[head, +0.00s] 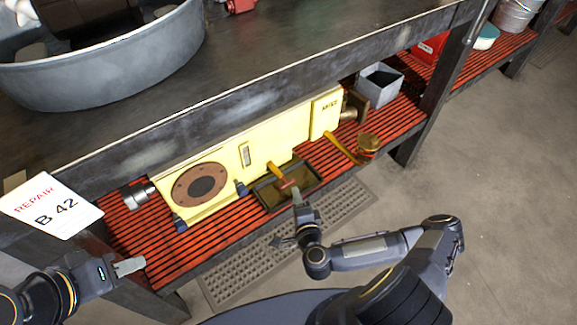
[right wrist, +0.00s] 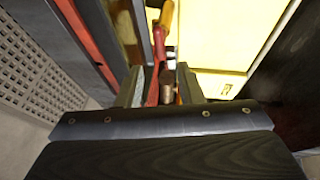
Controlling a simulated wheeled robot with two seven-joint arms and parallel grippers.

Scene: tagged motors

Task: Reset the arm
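My right gripper (head: 298,198) is above the near edge of a dark tray (head: 262,196) on the lower shelf. In the right wrist view its fingers (right wrist: 160,88) stand apart. A tool with a yellow handle (head: 274,170) and a red part (head: 287,184) lies at the tray, just beyond the fingertips. The red part also shows between the fingers in the right wrist view (right wrist: 160,45); I see no clear grip on it. My left gripper (head: 130,266) is at the lower left, in front of the shelf and apart from it. Its finger gap does not show clearly.
A cream motor (head: 245,155) lies on the red slatted shelf (head: 140,238) under the dark workbench (head: 290,45). A REPAIR B 42 sign (head: 50,205) is above my left gripper. A grey bin (head: 380,85) stands further right. The floor (head: 480,190) at right is clear.

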